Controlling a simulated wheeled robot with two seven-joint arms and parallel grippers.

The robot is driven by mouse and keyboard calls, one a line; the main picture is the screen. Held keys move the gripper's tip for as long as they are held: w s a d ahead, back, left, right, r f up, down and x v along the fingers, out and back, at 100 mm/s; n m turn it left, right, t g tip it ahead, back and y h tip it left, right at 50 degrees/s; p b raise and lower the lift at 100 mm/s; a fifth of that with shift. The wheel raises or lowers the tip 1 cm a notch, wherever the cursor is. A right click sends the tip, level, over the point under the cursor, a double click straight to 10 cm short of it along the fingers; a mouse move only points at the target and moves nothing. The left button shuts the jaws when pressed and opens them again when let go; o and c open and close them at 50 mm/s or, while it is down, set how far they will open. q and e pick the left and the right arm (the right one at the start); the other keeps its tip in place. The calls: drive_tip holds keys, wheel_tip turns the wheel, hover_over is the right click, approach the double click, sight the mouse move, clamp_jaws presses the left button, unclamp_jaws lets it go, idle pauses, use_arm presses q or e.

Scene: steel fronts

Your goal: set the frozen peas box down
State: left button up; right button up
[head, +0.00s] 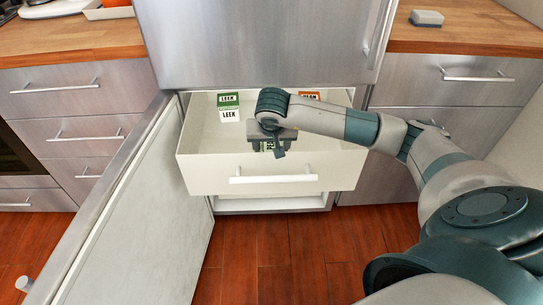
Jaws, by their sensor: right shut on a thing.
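My right gripper (279,152) reaches in from the right, over the open white drawer (210,175) of the fridge-freezer. It points down and is shut on a small green box (267,146), which I take to be the frozen peas box. Most of this box is hidden by the gripper and the drawer front, and its label cannot be read. It is inside the drawer's outline, behind the front wall. I cannot tell whether it touches the drawer floor. My left gripper is not in view.
A green and white leek box (229,107) stands at the drawer's back left. An orange-labelled box (309,95) is at the back right, partly behind my arm. The open freezer door (135,210) stands to the left. Bare drawer floor shows at left.

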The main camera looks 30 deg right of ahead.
drive_tip(key=shift+f, duration=2)
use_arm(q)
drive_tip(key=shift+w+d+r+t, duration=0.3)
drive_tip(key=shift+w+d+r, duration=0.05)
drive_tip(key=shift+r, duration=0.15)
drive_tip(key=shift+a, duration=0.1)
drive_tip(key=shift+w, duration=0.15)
use_arm(e)
drive_tip(key=shift+f+b, duration=0.1)
drive_tip(key=shift+b, duration=0.2)
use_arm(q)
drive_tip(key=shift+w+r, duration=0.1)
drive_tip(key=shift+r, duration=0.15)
use_arm(e)
drive_tip(key=o, duration=1.3)
drive_tip(key=shift+o, duration=0.2)
